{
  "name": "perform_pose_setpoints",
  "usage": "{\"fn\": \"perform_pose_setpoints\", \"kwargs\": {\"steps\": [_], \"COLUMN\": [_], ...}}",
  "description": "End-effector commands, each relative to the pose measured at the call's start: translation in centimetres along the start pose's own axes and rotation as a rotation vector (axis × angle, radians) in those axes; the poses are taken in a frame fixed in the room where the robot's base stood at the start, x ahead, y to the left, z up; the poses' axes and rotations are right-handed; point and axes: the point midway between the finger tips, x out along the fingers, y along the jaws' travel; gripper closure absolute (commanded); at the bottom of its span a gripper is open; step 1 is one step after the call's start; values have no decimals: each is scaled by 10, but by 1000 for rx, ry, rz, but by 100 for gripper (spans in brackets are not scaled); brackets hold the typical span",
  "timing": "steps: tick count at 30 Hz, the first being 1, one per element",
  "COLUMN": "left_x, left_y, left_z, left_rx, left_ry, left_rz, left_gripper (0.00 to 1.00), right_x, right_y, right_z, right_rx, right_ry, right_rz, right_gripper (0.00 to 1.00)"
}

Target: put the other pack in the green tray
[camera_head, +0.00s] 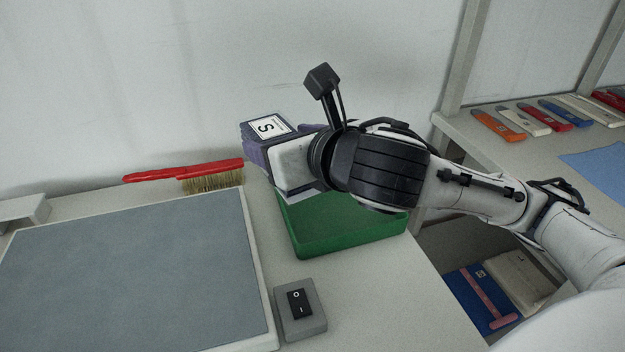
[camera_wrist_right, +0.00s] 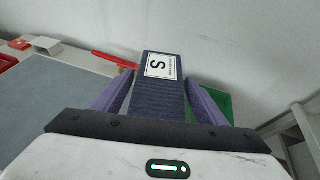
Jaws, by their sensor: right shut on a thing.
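My right gripper (camera_head: 262,142) is shut on a dark blue-grey pack (camera_head: 255,121) with a white label marked S. In the right wrist view the pack (camera_wrist_right: 160,98) stands out between the two purple fingers of the right gripper (camera_wrist_right: 158,90). The green tray (camera_head: 320,247) sits on the table below my right wrist, and the pack is in the air over its back left side. My wrist hides part of the tray; the inside that shows looks empty. A bit of the tray (camera_wrist_right: 224,103) shows behind the right finger in the wrist view. My left gripper is not in view.
A red brush (camera_head: 190,173) lies behind the large grey-blue mat (camera_head: 130,275). A grey switch box (camera_head: 300,312) stands in front of the tray. A side table at right holds several coloured flat items (camera_head: 497,125) and a blue sheet (camera_head: 600,165). A lower shelf holds a blue item (camera_head: 482,297).

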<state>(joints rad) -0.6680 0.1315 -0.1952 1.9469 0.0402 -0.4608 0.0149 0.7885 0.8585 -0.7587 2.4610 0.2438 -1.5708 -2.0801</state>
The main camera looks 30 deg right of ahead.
Motion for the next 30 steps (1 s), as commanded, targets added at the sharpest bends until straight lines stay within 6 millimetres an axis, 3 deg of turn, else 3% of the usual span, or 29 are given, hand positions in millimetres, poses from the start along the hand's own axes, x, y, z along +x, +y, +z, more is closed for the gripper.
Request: {"fn": "perform_pose_setpoints", "kwargs": {"steps": [5,9,15,19,24,30], "left_x": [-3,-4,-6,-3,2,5], "left_y": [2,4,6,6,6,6], "left_z": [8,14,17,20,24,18], "left_rx": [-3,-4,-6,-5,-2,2], "left_ry": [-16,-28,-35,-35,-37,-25], "left_rz": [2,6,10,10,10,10], "left_gripper": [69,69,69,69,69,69], "right_x": [49,80,99,106,119,126], "right_y": [-38,-84,-132,-143,-143,-143], "right_z": [-13,-35,-64,-81,-113,-129], "right_rx": [31,56,80,87,89,86], "right_ry": [16,13,5,4,4,0], "right_rz": [-62,-131,-196,-210,-210,-210], "right_gripper": [60,60,60,60,60,60]}}
